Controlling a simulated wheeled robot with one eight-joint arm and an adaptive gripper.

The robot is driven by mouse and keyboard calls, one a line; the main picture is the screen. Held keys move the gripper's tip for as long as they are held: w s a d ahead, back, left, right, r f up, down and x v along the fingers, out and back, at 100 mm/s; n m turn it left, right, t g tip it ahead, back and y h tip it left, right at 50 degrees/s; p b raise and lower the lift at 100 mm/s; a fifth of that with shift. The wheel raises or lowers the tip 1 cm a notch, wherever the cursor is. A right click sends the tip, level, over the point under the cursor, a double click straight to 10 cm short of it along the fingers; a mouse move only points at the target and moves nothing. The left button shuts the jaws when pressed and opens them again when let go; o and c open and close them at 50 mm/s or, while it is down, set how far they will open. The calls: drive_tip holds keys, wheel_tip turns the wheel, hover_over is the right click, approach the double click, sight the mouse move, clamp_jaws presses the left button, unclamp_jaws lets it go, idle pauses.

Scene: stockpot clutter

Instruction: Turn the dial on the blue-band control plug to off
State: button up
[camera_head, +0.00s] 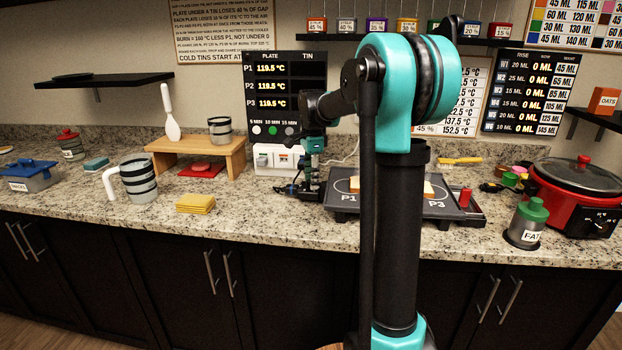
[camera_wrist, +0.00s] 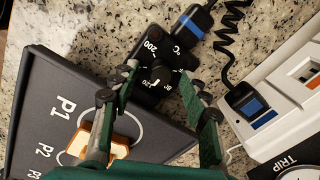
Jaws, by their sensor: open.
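The blue-band control plug (camera_wrist: 187,25) is black with a blue band and lies on the granite counter beside the griddle, at top centre in the wrist view. Its black dial (camera_wrist: 160,80), with white temperature numbers around it, shows between my fingers. My gripper (camera_wrist: 160,86) is open, with one green-padded finger on each side of the dial. Whether the pads touch it cannot be told. In the head view my gripper (camera_head: 311,188) points down at the griddle's left side, and the arm hides part of that area.
The dark griddle (camera_head: 345,207), marked P1 to P3, holds bread (camera_wrist: 108,144). A white outlet box (camera_head: 277,160) has another blue-marked plug (camera_wrist: 247,103) and a coiled black cord (camera_wrist: 232,35).

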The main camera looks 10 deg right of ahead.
drive_tip(key=shift+f, duration=0.1)
drive_tip(key=shift+c, duration=0.5)
clamp_jaws()
drive_tip(key=shift+n, duration=0.4)
drive_tip(key=n, duration=0.9)
drive_tip(key=shift+w+y, duration=0.1)
drive_tip(key=shift+y, duration=0.2)
drive_tip(key=n, duration=0.7)
drive_tip(key=shift+n+g, duration=0.3)
drive_tip(key=n, duration=0.6)
drive_tip(key=shift+w+a+n, duration=0.1)
drive_tip(key=shift+n, duration=0.2)
